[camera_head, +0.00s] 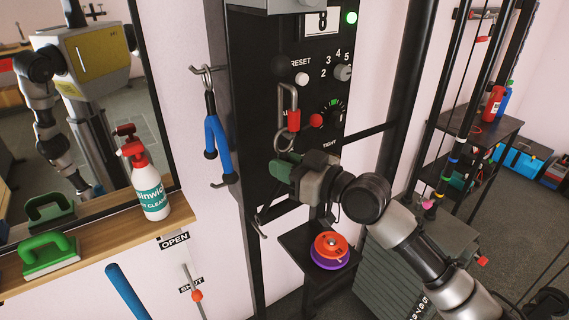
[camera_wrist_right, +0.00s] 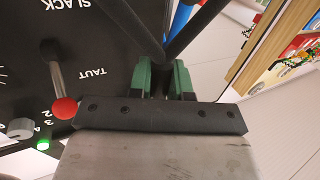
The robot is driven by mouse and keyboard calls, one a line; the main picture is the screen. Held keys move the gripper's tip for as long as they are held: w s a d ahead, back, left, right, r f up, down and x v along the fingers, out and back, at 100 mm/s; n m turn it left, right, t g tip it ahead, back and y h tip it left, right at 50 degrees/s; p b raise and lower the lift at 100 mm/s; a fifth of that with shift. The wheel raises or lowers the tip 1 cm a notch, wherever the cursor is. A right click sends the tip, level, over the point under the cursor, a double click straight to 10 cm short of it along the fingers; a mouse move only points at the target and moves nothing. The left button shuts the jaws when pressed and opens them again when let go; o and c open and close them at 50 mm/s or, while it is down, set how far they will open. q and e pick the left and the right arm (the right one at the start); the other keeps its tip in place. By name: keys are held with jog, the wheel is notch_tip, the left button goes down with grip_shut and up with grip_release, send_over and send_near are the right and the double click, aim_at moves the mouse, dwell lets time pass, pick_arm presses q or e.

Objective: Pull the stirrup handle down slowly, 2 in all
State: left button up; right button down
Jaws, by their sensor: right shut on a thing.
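My right gripper (camera_head: 283,166) has green fingers and is at the front of the black machine panel, just below the ring (camera_head: 284,141) of a carabiner with a red sleeve (camera_head: 293,120). In the right wrist view its fingers (camera_wrist_right: 165,80) are shut on the top of the black stirrup handle, whose two straps (camera_wrist_right: 190,33) spread apart away from the fingers. In the head view the gripper hides much of the handle; dark bars show below it. Whether the ring passes through the handle's top is hidden. My left gripper is not in view.
The panel carries a lit green lamp (camera_head: 351,17), a display and a red-knobbed lever (camera_head: 316,120). A blue handle (camera_head: 217,145) hangs on a hook at the left. A spray bottle (camera_head: 147,185) and green brush (camera_head: 50,254) stand on a shelf. Red-purple discs (camera_head: 330,250) lie below.

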aim_at(284, 203)
jog(key=shift+f, duration=0.2)
jog(key=shift+f+b, duration=0.95)
jog(key=shift+f, duration=0.25)
jog(key=shift+f+b, duration=1)
jog(key=shift+f, duration=0.25)
jog(key=shift+f+b, duration=1.05)
jog(key=shift+f, duration=0.05)
